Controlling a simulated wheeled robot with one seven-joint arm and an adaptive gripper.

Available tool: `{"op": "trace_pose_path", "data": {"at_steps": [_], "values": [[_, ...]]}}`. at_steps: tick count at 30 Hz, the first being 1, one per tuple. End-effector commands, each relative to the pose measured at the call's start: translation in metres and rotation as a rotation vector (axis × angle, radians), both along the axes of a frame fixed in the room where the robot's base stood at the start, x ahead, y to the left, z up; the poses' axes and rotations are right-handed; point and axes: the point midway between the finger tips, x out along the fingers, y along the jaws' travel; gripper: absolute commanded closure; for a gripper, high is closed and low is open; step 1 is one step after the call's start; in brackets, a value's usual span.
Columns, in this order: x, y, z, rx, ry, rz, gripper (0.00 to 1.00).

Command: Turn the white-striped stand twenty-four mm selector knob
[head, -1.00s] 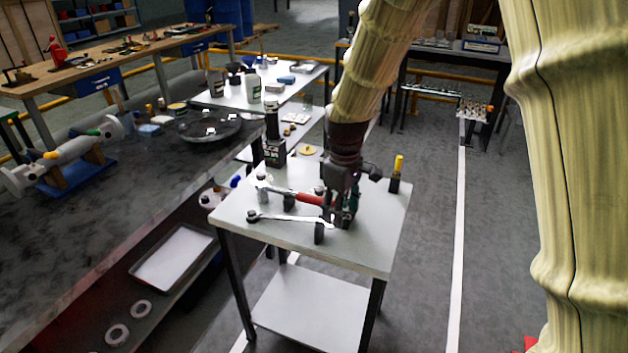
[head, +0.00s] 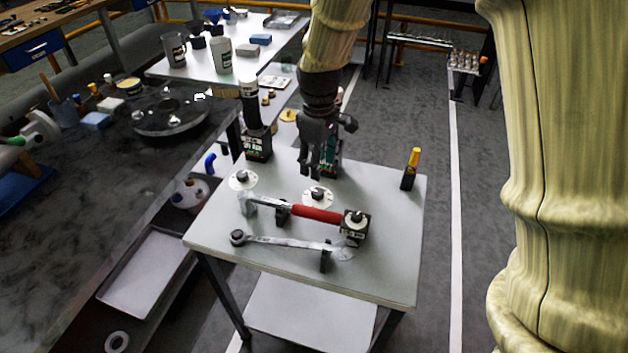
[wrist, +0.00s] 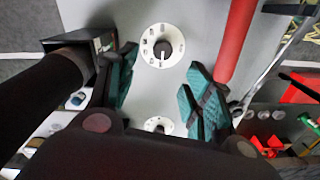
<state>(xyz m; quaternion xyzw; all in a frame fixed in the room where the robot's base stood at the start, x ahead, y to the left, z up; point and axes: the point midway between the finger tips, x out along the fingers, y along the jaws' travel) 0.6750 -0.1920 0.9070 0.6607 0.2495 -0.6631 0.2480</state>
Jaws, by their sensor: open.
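Several selector dials show on the cart top. One white dial with a black knob (head: 318,197) sits mid-table, and a second white dial (head: 243,180) sits to its left. A dark block with a pale dial on top (head: 355,222) stands at the right end of the red handle. White stripes and a size marking are too small to make out, so I cannot tell which is the named knob. My gripper (head: 311,172) is open and empty, above and behind the mid-table dial. In the wrist view a white dial (wrist: 162,45) shows between the green-padded fingers; another (wrist: 158,125) is partly hidden.
A red-handled tool (head: 317,214) and a wrench (head: 290,243) lie on supports close in front. A black stand (head: 257,142) is behind left, and a yellow-topped black item (head: 411,168) is at right. The cart's front right corner is clear.

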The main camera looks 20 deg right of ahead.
Motion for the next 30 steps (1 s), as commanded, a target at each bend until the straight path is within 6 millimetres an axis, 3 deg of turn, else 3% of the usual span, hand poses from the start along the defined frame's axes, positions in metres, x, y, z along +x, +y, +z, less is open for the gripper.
{"op": "trace_pose_path", "data": {"at_steps": [13, 21, 30], "values": [[0.012, -0.001, -0.079, 0.001, 0.020, -0.002, 0.49], [0.012, -0.002, -0.099, 0.000, 0.018, -0.004, 0.49], [0.013, -0.002, -0.102, 0.001, 0.017, -0.004, 0.49]]}}
